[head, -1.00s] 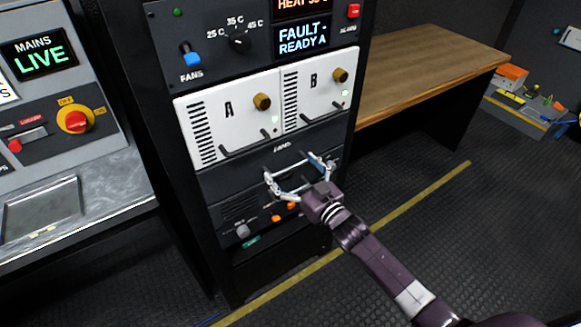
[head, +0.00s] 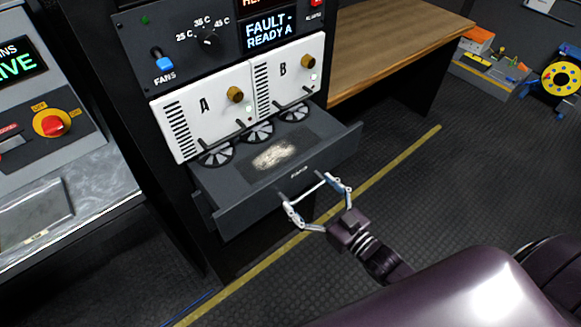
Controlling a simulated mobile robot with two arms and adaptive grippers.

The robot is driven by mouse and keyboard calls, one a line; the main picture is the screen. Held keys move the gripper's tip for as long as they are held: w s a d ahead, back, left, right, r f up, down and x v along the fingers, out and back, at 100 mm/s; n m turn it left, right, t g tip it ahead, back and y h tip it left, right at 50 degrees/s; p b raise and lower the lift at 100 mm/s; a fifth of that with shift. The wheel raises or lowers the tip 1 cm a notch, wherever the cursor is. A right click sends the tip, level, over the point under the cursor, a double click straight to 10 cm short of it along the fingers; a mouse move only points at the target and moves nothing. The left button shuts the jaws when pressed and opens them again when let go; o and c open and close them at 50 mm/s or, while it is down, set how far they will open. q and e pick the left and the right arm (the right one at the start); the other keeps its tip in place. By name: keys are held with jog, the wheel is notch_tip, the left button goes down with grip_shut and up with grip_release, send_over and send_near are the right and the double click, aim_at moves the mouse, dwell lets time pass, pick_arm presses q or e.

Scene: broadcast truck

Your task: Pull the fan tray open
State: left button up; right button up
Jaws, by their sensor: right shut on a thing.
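The fan tray (head: 235,203) is a dark drawer standing well out of the rack, below the white modules A and B. Several round fans (head: 258,133) show along its back, and a pale dusty patch (head: 273,154) lies on its top. Its front is marked FANS. My right gripper (head: 312,196) is shut on the tray's bar handle (head: 302,187) at the front. My left gripper is not in view.
A wooden bench (head: 390,45) stands to the right, a grey console (head: 60,170) to the left. The floor in front is open.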

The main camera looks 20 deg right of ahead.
jog(key=shift+p+v, duration=0.4)
jog(key=shift+v, duration=1.95)
jog(key=shift+w, duration=0.1)
jog(key=o, duration=1.4)
jog(key=shift+c, duration=0.2)
jog(key=v, duration=1.2)
jog(key=shift+d, duration=0.1)
